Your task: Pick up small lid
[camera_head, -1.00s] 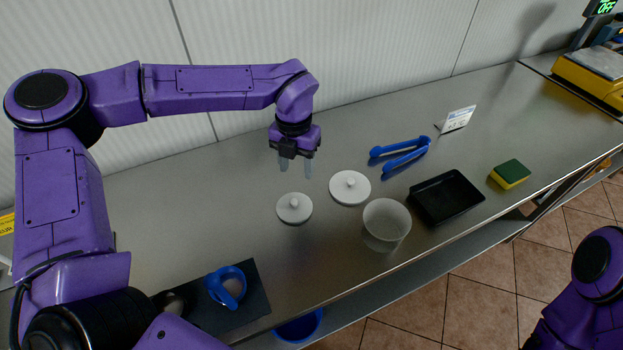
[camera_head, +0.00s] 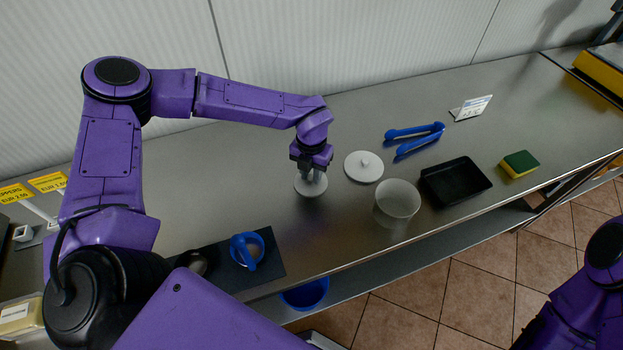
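The small lid (camera_head: 311,190) is a white round disc lying on the metal counter. My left gripper (camera_head: 311,176) points down over it, with its fingertips low at the lid's middle, where the knob is hidden. I cannot tell whether the fingers are closed on the knob. A larger white lid (camera_head: 363,167) with a knob lies just to the right, apart from the gripper. My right gripper is out of view; only part of that arm shows at the lower right.
A whitish tub (camera_head: 397,203), black tray (camera_head: 455,182), blue tongs (camera_head: 415,138), sponge (camera_head: 519,164) and small sign (camera_head: 471,108) stand to the right. A dark mat (camera_head: 262,276) with a blue-handled item (camera_head: 247,251) lies at the front. The counter (camera_head: 345,235) is clear between them.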

